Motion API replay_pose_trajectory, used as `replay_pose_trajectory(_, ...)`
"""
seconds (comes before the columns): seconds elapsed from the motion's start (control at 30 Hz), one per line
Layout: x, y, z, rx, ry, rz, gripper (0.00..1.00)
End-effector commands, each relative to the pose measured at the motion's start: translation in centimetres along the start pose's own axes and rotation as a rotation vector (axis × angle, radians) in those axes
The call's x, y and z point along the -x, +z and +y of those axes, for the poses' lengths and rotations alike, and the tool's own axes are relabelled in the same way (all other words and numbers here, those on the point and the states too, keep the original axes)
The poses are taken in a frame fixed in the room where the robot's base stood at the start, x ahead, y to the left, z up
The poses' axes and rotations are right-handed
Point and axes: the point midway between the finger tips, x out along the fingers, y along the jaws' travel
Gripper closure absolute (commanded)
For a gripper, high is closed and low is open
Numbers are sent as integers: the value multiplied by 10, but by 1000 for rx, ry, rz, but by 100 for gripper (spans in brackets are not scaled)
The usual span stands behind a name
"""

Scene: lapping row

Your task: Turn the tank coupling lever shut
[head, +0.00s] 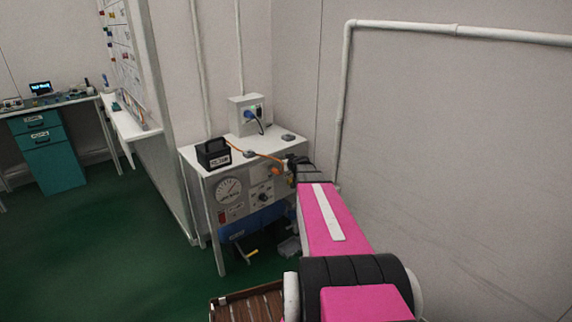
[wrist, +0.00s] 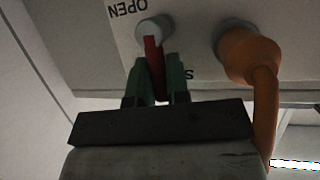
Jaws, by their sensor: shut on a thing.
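The red coupling lever (wrist: 153,55) hangs from a round grey hub (wrist: 149,27) on a pale panel in the wrist view. My gripper (wrist: 157,68) has its two green fingers on either side of the lever and is shut on it. An upside-down "OPEN" label (wrist: 127,8) is beside the hub, and part of another word shows by the right finger, mostly hidden. An orange hose fitting (wrist: 238,52) is to the right. In the head view my pink arm reaches to the cabinet's right side and hides the lever.
The white cabinet (head: 200,174) stands against the wall with a gauge (head: 228,190) on its front. A black box (head: 213,153) and a socket box (head: 246,113) are on top. A blue tank (head: 252,222) is below. The green floor to the left is clear.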

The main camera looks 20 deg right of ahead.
Motion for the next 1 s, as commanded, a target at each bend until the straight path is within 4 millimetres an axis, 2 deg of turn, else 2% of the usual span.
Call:
replay_pose_trajectory(0.43, 1, 1, 0, 12, 5, 1, 100)
replay_pose_trajectory(0.47, 1, 1, 0, 12, 5, 1, 81)
replay_pose_trajectory(0.5, 1, 1, 0, 12, 5, 1, 68)
replay_pose_trajectory(0.53, 1, 1, 0, 11, 4, 1, 59)
replay_pose_trajectory(0.83, 1, 0, 0, 9, 4, 2, 59)
replay_pose_trajectory(1.0, 10, 0, -1, 9, 4, 2, 59)
